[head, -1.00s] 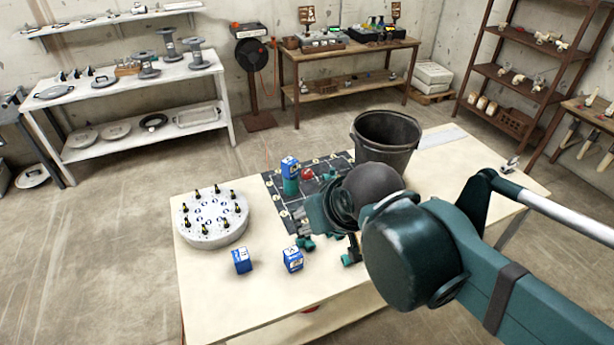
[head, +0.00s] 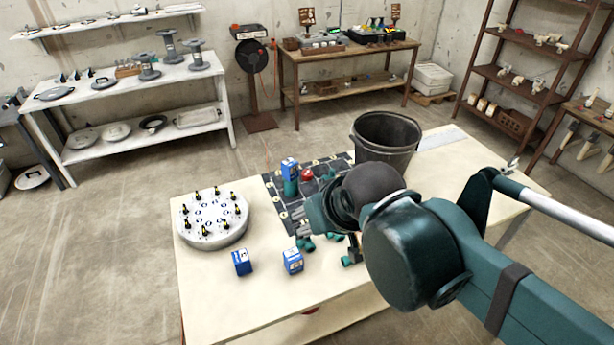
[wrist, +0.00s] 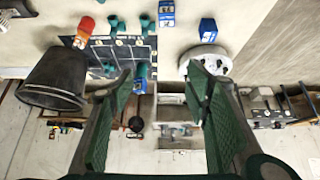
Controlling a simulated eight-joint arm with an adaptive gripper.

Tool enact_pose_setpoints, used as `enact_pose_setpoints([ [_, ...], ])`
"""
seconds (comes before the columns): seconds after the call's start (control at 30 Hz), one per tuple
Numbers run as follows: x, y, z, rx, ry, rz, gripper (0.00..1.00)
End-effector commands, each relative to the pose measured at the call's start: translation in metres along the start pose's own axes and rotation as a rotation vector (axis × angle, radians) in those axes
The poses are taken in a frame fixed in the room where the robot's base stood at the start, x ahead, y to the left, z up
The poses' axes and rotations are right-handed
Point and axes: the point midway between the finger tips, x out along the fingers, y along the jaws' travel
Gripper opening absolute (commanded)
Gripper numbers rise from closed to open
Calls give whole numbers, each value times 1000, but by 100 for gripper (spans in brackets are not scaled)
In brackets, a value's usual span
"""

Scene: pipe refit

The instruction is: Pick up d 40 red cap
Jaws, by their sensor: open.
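In the head view my gripper (head: 303,220) is near the mat, on the near side of the red cap.
A black bucket (head: 387,140) stands right of the mat. A round grey flange (head: 212,219) with upright bolts is at left. Two blue boxes (head: 242,261) (head: 293,260) stand at the front. Teal fittings (head: 306,243) lie below my gripper. The table's front left is clear.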

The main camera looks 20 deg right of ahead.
Motion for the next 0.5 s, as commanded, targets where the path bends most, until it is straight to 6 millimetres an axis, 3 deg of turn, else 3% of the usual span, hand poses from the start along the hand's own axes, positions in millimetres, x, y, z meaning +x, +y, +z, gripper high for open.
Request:
enact_pose_setpoints([
  [0.5,-39,1,-32,-9,-4,1,48],
])
